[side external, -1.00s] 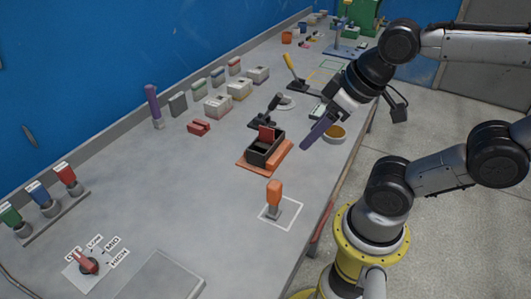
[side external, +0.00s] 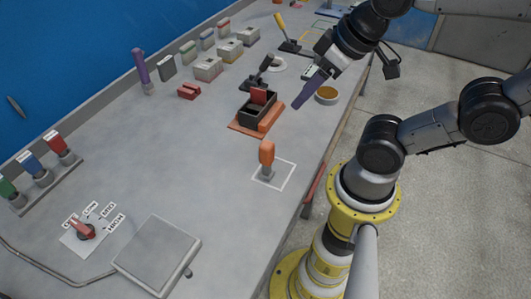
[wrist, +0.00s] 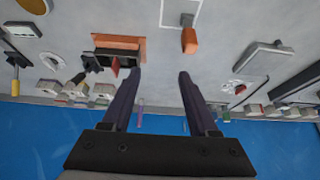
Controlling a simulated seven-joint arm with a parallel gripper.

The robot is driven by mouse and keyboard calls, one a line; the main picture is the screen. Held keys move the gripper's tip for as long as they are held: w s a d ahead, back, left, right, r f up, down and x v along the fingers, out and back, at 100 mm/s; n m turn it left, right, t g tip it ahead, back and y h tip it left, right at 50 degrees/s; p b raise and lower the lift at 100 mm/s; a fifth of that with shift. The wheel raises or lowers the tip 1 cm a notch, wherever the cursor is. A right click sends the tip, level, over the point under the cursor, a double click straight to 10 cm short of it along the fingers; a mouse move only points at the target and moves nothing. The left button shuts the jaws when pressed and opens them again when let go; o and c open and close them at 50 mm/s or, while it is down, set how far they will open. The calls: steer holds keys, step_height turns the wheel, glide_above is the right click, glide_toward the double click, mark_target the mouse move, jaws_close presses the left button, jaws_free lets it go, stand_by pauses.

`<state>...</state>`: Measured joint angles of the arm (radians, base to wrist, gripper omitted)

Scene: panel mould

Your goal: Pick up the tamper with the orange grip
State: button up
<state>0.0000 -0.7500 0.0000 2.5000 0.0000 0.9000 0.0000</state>
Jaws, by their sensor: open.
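The tamper with the orange grip (side external: 267,153) stands upright inside a white outlined square on the bench, near the front edge. In the wrist view its orange grip (wrist: 189,40) shows at the top, just right of centre, beyond the fingertips. My gripper (side external: 296,106) is above the bench, farther along it than the tamper and apart from it. In the wrist view my gripper (wrist: 158,73) has its two purple fingers spread with nothing between them.
A black mould box on an orange base (side external: 247,129) stands beyond the tamper, near my gripper. An amber-filled bowl (side external: 327,94) is at the bench edge. A grey flat plate (side external: 157,256) lies in the foreground. The bench around the tamper is clear.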

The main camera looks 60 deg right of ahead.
stand_by(0.4)
steer(key=shift+o, duration=1)
steer(key=m+g, duration=0.6)
steer(key=m, duration=1.2)
glide_above(267, 162)
steer(key=d, duration=0.1)
steer(key=f, duration=0.4)
steer(key=shift+w+d+f, duration=0.15)
steer(key=shift+w+f, duration=0.1)
steer(key=shift+w, duration=0.15)
step_height(267, 162, down, 13)
steer(key=shift+d+f, duration=0.1)
steer(key=shift+f, duration=0.1)
